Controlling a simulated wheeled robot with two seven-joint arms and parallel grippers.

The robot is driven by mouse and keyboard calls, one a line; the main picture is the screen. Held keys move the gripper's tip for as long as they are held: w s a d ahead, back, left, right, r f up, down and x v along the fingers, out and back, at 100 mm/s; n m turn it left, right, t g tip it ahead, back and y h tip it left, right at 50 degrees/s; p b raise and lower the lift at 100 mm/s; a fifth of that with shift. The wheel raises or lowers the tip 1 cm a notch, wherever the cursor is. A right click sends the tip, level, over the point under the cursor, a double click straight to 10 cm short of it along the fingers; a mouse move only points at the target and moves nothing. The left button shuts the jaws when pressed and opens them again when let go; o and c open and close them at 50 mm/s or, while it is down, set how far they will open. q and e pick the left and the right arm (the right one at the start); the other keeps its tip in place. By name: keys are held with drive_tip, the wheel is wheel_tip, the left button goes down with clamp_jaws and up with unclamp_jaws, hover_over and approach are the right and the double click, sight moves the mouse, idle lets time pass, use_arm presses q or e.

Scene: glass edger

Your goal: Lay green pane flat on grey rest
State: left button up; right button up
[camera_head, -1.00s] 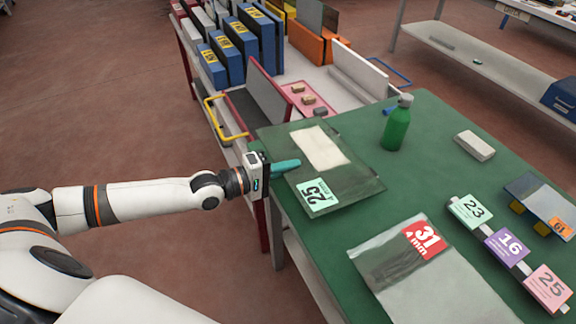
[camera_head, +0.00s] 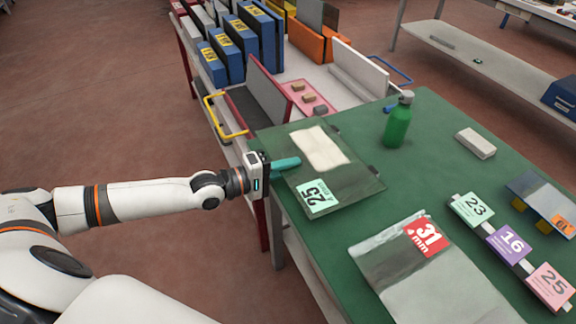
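The green pane (camera_head: 345,185) is a see-through dark green sheet with a mint label marked 25 and a pale reflection. It lies about flat over the left part of the green table. My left gripper (camera_head: 286,164) is at the pane's left edge, its teal finger lapping over the glass. It appears shut on that edge; the lower finger is hidden. Dark grey blocks show at the pane's far edge (camera_head: 320,109) and right edge (camera_head: 373,171), perhaps parts of the grey rest, which is mostly hidden. I cannot tell whether the pane touches them. My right gripper is not in view.
A green bottle (camera_head: 397,124) stands behind the pane. A pane with a red 31 label (camera_head: 430,275) lies in front. A white block (camera_head: 475,144), a strip of number cards (camera_head: 507,243) and a small pane on yellow blocks (camera_head: 545,198) are right. A loaded rack (camera_head: 250,100) stands behind.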

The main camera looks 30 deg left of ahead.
use_arm(q)
drive_tip(key=shift+o, duration=1.3)
drive_tip(key=shift+f, duration=0.1)
drive_tip(key=v, duration=1.2)
